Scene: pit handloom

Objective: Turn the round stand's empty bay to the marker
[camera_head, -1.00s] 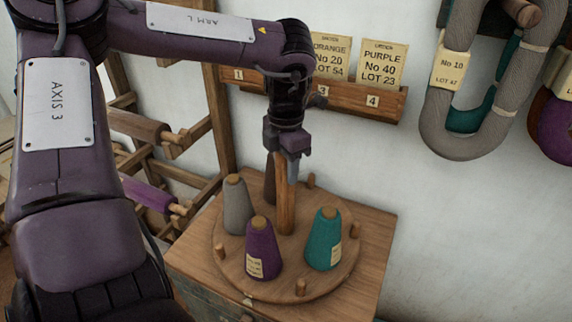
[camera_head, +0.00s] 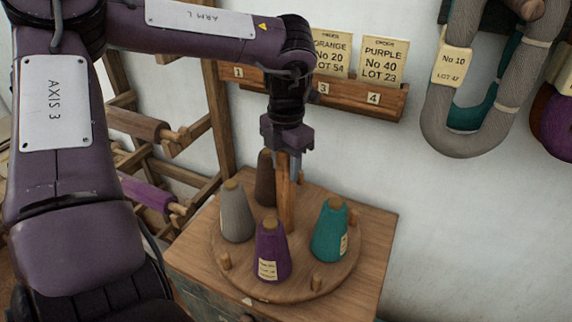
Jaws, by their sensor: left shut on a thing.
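The round stand (camera_head: 295,288) is a wooden disc on a wooden cabinet top, with an upright post (camera_head: 285,205) at its middle. My left gripper (camera_head: 287,160) is shut on the upper part of this post, above the cones. A grey cone (camera_head: 237,215) stands at the left, a purple cone (camera_head: 271,252) at the front and a teal cone (camera_head: 329,232) at the right. A dark brown cone (camera_head: 265,180) stands at the back left, partly hidden. The back right of the disc shows no cone. A small pale marker (camera_head: 257,300) lies at the front edge, left of the purple cone. My right gripper is out of view.
Short pegs, such as the front one (camera_head: 316,283), stand on the disc's rim. A numbered wooden card rack (camera_head: 345,95) is on the wall behind. Yarn hanks (camera_head: 450,130) hang at the right. A frame with spools (camera_head: 145,195) stands at the left.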

